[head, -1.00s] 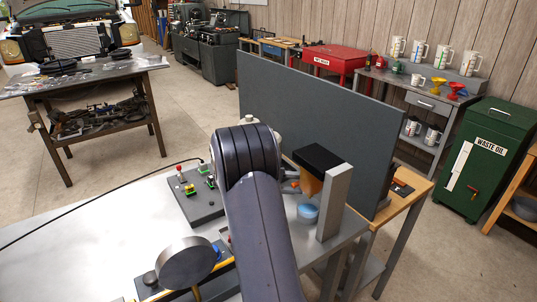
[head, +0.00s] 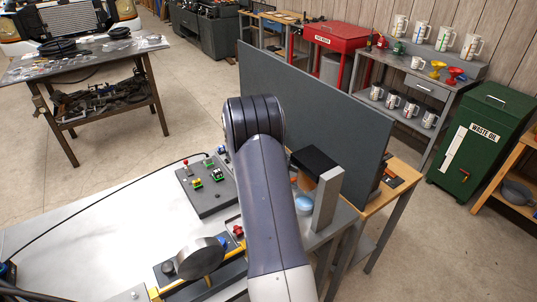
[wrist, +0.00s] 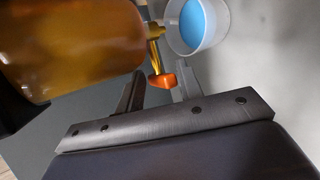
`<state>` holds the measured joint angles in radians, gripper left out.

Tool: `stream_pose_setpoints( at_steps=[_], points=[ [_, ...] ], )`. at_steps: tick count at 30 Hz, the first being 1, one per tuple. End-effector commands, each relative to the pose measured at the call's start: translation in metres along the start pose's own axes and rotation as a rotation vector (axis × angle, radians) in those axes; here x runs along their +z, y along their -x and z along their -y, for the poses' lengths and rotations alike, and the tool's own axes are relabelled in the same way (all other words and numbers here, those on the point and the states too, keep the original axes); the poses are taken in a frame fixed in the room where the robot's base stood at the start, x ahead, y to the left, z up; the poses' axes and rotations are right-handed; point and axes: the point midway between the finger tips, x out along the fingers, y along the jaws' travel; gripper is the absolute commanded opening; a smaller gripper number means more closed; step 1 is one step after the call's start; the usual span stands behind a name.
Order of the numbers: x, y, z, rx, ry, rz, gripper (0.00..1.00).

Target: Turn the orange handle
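The orange handle (wrist: 163,80) sits at the end of a brass tap (wrist: 155,48) on an amber tank (wrist: 70,45) in the wrist view. My gripper (wrist: 160,75) is open, with one dark finger on each side of the handle and a gap visible at both. Whether either finger touches it is not clear. A white cup (wrist: 222,25) with blue contents stands just beyond the tap. In the head view my arm hides the gripper and handle. The tank's black top (head: 314,159) and part of the cup (head: 304,204) show right of the arm.
A grey upright post (head: 326,200) stands close to the right of the tank. A tall dark panel (head: 320,110) rises behind it. On the metal bench (head: 90,240) are a switch board (head: 207,190) and a round grey disc (head: 200,258). The bench's left part is clear.

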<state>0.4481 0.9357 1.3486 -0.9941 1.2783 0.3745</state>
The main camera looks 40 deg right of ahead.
Motion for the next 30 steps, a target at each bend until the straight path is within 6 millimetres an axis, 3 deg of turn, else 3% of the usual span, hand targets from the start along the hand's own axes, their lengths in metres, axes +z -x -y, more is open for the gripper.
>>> stream_pose_setpoints(
  at_steps=[6, 15, 21, 30],
  points=[
    [-0.001, 0.008, -0.001, -0.064, 0.027, -0.004, 0.35],
    [-0.002, 0.067, -0.002, -0.063, 0.025, -0.005, 0.35],
    [-0.001, 0.095, -0.005, -0.062, 0.026, -0.002, 0.35],
    [0.000, 0.108, -0.007, -0.063, 0.027, 0.000, 0.35]
  ],
)
